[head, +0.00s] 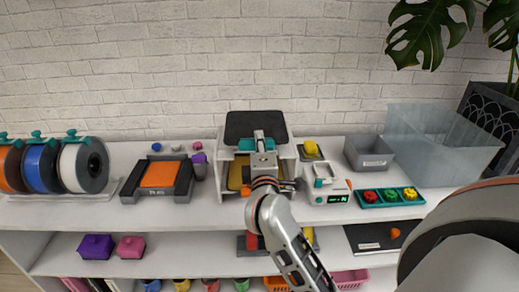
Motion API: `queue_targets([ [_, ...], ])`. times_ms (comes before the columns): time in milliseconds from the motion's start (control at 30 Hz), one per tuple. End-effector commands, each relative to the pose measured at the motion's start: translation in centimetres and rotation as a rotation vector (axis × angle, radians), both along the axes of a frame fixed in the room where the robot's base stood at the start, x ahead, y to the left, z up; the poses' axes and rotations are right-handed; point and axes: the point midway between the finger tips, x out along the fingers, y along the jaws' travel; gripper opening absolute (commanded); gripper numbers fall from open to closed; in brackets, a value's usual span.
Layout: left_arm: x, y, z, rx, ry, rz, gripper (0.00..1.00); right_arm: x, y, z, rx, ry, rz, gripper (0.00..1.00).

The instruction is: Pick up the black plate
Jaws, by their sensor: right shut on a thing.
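The black plate (255,124) is a dark, rounded, flat square in the middle of the head view. It shows above and in front of the light grey printer-like frame (220,170) on the white bench. My right gripper (261,142) is at the plate's lower edge, shut on it. The arm and gripper hide part of the frame's inside, where a yellow-brown surface (235,176) shows. I cannot tell how far the plate is from the frame. My left gripper is not in view.
Left of the frame are an orange-topped black tray (160,174) and several filament spools (84,165). Right are a small scale-like device (325,184), a teal tray (412,196) with coloured pieces, a grey bin (369,153) and a large translucent bin (430,150). A shelf runs below.

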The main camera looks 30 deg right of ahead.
Motion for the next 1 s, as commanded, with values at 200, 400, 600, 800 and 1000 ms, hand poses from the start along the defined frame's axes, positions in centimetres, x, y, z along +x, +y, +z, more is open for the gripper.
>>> queue_targets([
  [200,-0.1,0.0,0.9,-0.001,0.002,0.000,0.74,0.0,0.0,6.7,0.000,-0.013,0.001,0.00],
  [400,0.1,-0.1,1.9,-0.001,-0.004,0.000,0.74,0.0,0.0,11.8,0.000,-0.009,0.001,0.00],
  [600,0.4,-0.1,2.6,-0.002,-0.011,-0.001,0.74,0.0,0.0,15.0,0.001,-0.006,0.000,0.00],
  [800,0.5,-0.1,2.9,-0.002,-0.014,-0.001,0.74,0.0,0.0,16.3,-0.002,-0.003,0.001,0.00],
  [1000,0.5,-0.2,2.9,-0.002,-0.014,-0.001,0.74,0.0,0.0,16.4,-0.001,0.000,0.001,0.00],
])
